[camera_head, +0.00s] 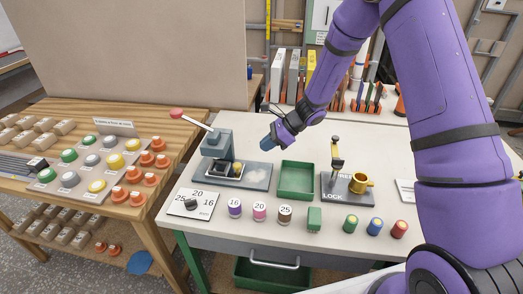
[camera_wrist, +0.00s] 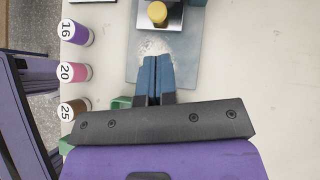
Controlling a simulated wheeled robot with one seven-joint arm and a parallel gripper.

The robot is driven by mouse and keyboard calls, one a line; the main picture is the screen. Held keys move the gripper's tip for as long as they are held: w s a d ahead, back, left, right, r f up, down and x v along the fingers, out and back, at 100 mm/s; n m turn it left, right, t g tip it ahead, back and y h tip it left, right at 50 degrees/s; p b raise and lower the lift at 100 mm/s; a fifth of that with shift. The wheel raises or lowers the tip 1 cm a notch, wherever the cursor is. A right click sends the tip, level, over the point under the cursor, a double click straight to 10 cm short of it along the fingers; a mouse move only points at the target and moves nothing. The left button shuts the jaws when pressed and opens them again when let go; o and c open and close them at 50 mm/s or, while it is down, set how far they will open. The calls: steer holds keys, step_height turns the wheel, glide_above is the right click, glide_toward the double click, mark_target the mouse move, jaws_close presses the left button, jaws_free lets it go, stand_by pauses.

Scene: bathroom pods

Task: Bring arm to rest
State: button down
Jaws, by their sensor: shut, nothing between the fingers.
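My purple arm reaches in from the right of the head view. My gripper (camera_head: 270,142) hangs above the white table (camera_head: 330,245), near the right end of the grey press's base plate and behind the green tray (camera_head: 296,180). In the wrist view my gripper (camera_wrist: 157,60) has its two blue fingers together, with nothing between them. The fingers overlap the near end of the grey plate (camera_wrist: 188,60), where a pale powdery patch shows. How high they are above it I cannot tell.
The grey press (camera_head: 217,145) with its pink-tipped lever stands left of my gripper. A LOCK plate (camera_head: 340,197) with a brass cup (camera_head: 360,183) is on the right. Numbered cylinders (camera_head: 259,211) and coloured pots (camera_head: 375,226) line the front.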

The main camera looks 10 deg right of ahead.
steer(key=shift+d+r, duration=0.15)
steer(key=s+d+r+n+h, duration=0.2)
steer(key=s+r+n, duration=0.45)
steer(key=r, duration=0.55)
steer(key=s+d+r+n+h, duration=0.15)
steer(key=s+r+n, duration=0.35)
steer(key=s+r, duration=0.5)
steer(key=s+d+r+n+t+h, duration=0.2)
steer(key=s+d+r+n, duration=0.2)
steer(key=s, duration=0.5)
steer(key=s+d+r+n+t+h, duration=0.1)
steer(key=s+d+r+n+h, duration=0.2)
steer(key=s+d+r, duration=0.3)
steer(key=s+n, duration=0.1)
steer(key=s, duration=0.3)
steer(key=shift+r+t+h, duration=0.2)
steer(key=shift+t+h, duration=0.15)
steer(key=shift+t, duration=0.05)
